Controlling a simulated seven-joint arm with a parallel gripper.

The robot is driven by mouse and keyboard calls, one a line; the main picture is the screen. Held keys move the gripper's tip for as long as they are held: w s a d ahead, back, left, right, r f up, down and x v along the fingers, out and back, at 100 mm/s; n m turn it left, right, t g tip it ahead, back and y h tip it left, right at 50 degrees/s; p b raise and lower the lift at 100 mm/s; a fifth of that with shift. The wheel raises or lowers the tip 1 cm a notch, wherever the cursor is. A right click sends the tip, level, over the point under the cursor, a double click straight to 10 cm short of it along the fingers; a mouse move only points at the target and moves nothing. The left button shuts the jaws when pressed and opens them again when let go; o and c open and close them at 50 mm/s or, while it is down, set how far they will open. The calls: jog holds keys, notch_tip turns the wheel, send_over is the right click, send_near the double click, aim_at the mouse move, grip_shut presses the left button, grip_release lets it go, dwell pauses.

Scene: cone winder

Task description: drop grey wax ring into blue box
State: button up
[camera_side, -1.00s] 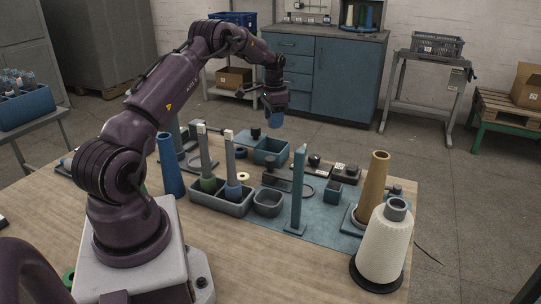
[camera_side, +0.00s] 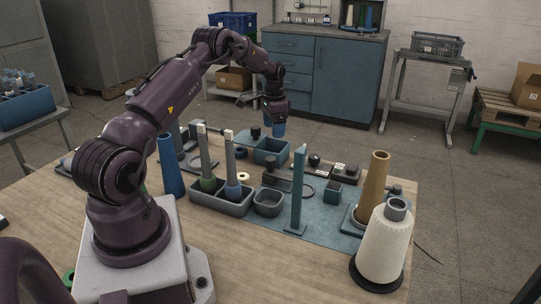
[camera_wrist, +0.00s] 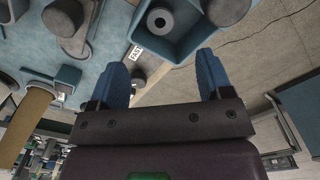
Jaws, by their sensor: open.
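The blue box (camera_side: 266,157) stands open at the back of the work area in the side view. In the wrist view, the blue box (camera_wrist: 188,47) is at the top centre, and a grey ring (camera_wrist: 160,20) with a dark hole shows inside its walls. The ring is hidden in the side view. My gripper (camera_side: 278,129) is above and behind the box, its blue fingers pointing down. In the wrist view, the two blue fingers of my gripper (camera_wrist: 207,75) are apart with nothing between them.
A tall blue post (camera_side: 299,195) stands in front of the box. A grey tray (camera_side: 222,203) holds two upright spindles. A brown cone (camera_side: 374,185) and a white yarn cone (camera_side: 385,245) stand at the right. A cream ring (camera_side: 243,177) lies near the tray.

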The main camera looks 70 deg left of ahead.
notch_tip(320, 180, up, 13)
dwell(0.5)
jog(key=s+d+r+n+t, duration=0.1)
jog(key=s+d+r+n, duration=0.15)
jog(key=d, duration=0.85)
jog(key=s+d+r+n, duration=0.1)
jog(key=s+d+r, duration=0.3)
jog(key=d, duration=0.7)
jog(key=s+d+r+m+t, duration=0.1)
jog(key=s+d+r+t, duration=0.1)
jog(key=s+d, duration=0.4)
jog(key=s+d+r+m+t, duration=0.2)
jog(key=s+d, duration=0.5)
jog(key=d, duration=0.3)
jog(key=shift+s+d+t, duration=0.25)
jog(key=shift+t, duration=0.05)
